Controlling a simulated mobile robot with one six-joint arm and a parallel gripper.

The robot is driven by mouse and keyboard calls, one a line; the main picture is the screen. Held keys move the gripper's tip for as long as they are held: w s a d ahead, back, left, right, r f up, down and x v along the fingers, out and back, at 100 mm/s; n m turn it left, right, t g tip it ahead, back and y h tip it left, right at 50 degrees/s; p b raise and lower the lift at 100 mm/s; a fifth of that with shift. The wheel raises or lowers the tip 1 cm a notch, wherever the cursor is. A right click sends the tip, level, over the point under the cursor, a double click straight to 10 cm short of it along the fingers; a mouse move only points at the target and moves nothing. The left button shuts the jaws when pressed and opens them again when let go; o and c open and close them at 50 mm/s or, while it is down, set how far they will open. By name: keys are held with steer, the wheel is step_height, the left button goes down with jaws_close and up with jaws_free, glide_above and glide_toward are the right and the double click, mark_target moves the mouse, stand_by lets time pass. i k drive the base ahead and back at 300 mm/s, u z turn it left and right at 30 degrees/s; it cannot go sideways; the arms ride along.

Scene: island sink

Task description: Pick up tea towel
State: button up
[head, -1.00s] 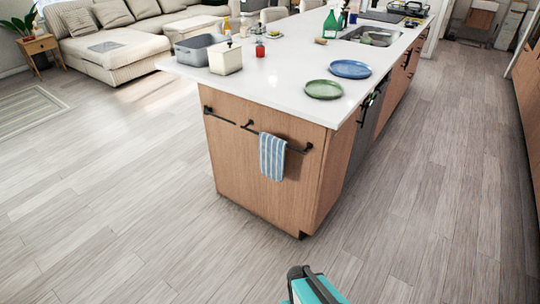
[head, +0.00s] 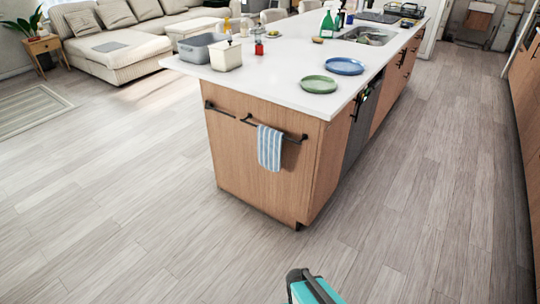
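The tea towel (head: 269,148) is blue with white stripes. It hangs folded over a dark rail (head: 250,121) on the wooden end panel of the kitchen island (head: 262,180), nearer the rail's right end. At the bottom edge of the head view, a teal and dark grey part of my own arm shows, well below and apart from the towel. My gripper's fingers do not show.
The white island top (head: 285,85) holds a grey tub (head: 201,47), a cream container (head: 226,55), a green plate (head: 318,84) and a blue plate (head: 345,66). Open wooden floor (head: 130,220) lies in front and to both sides. A sofa (head: 110,45) stands at the back left.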

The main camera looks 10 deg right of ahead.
mark_target(269, 140)
steer(key=k, duration=1)
steer(key=u, duration=0.8)
steer(key=i, duration=2.45)
steer(key=z, duration=0.35)
